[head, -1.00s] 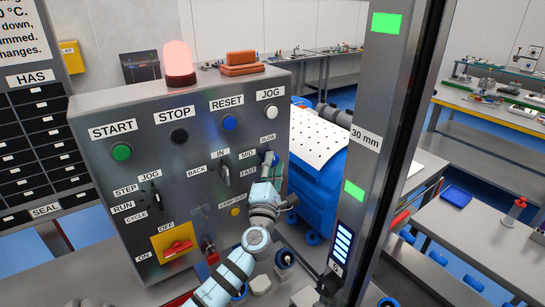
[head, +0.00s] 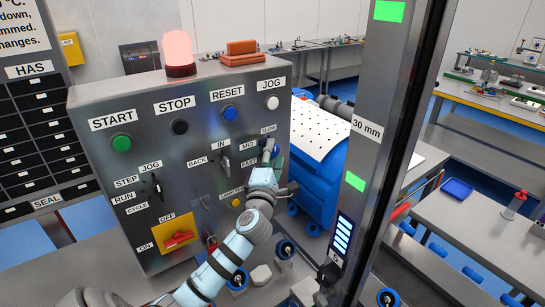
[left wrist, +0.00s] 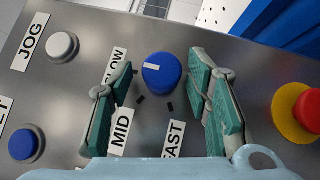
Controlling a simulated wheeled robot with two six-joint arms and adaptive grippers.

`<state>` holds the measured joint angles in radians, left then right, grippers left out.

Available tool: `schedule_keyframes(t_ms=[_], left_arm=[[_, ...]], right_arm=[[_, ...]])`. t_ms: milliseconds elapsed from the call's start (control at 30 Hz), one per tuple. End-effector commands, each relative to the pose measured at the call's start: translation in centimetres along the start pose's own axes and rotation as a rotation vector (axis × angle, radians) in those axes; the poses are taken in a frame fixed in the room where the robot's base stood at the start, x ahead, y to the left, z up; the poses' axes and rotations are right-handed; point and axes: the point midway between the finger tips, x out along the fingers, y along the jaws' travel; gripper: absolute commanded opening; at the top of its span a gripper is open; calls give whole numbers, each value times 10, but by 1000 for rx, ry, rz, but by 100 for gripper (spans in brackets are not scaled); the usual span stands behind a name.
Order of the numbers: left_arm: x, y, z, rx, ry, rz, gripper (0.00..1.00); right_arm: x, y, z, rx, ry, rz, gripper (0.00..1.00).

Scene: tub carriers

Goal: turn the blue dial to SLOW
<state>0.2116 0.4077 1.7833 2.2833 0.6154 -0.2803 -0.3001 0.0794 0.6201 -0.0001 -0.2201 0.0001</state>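The blue dial (left wrist: 164,84) is on the grey panel in the left wrist view. The white mark on its face lies on the left side, toward the partly covered SLOW label (left wrist: 113,62). The MID label (left wrist: 121,130) and FAST label (left wrist: 174,139) are below it. My left gripper (left wrist: 160,70) is open, with one finger on each side of the dial and visible gaps to it. In the head view my left gripper (head: 269,152) is at the panel's right part and mostly hides the dial. My right gripper is not in view.
A red button on a yellow ring (left wrist: 302,112) is right of the fingers in the left wrist view. A white JOG button (head: 272,102) and blue RESET button (head: 230,114) sit above. A yellow-plated red switch (head: 178,239) is lower left. A metal post (head: 376,130) stands right.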

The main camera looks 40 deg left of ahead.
Motion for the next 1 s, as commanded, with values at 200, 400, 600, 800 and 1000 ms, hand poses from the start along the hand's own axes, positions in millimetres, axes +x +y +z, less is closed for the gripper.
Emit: schedule_keyframes(t_ms=[200, 400, 600, 800, 1000], left_arm=[[0, -1, 0, -1, 0, -2, 51], [-12, -2, 0, -1, -1, -4, 51], [-64, -2, 0, -2, 0, -6, 51], [-109, -2, 0, -3, 0, -5, 51], [-120, -1, 0, -1, 0, -3, 51]], right_arm=[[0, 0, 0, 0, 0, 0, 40], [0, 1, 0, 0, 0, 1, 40], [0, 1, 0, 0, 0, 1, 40], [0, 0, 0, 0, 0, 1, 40], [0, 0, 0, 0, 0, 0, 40]])
